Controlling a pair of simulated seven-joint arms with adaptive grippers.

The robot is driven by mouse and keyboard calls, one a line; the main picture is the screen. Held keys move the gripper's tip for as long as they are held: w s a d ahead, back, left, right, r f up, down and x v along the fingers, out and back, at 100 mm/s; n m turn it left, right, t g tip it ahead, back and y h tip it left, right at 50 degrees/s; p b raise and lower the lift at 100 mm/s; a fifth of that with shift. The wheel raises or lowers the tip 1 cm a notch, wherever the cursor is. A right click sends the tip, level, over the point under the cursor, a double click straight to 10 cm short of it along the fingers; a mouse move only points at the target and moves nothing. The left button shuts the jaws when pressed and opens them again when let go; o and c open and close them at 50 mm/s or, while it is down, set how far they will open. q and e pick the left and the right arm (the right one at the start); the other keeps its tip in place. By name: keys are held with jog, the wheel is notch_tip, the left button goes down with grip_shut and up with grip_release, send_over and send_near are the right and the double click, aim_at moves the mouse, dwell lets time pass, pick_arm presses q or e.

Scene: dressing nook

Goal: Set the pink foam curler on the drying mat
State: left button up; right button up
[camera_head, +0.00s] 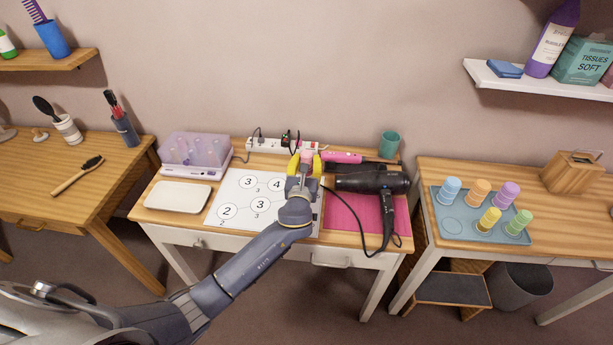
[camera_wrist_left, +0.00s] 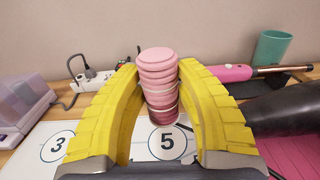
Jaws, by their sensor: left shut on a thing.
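The pink foam curler (camera_wrist_left: 158,72) is a ridged pink cylinder. It is upright between the yellow fingers of my left gripper (camera_wrist_left: 160,100), which is shut on it. In the head view the left gripper (camera_head: 306,162) is over the back right of the numbered white sheet (camera_head: 236,193). The wrist view shows a circled 5 just below the curler; I cannot tell if the curler's bottom touches the sheet. A blue-grey mat (camera_head: 479,236), seemingly the drying mat, lies on the right table with several coloured curlers and an empty circle at its front left.
A black hair dryer (camera_head: 372,182) with a cord lies over a pink mat (camera_head: 344,213), right of the gripper. A pink-handled iron (camera_head: 343,157), a power strip (camera_head: 270,146) and a teal cup (camera_head: 390,144) are behind. A gap separates the middle and right tables.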

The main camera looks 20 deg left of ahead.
pick_arm(q)
jog(key=shift+f, duration=3.2)
jog(key=shift+f, duration=0.15)
jog(key=o, duration=1.1)
jog(key=shift+c, duration=0.2)
jog(key=shift+s+d, duration=0.1)
jog(key=shift+s, duration=0.2)
jog(key=s, duration=0.3)
jog(key=s+d, duration=0.1)
jog(key=s, duration=0.7)
jog(key=shift+s+d+r, duration=0.15)
jog(key=shift+d+r, duration=0.05)
jog(key=shift+d, duration=0.2)
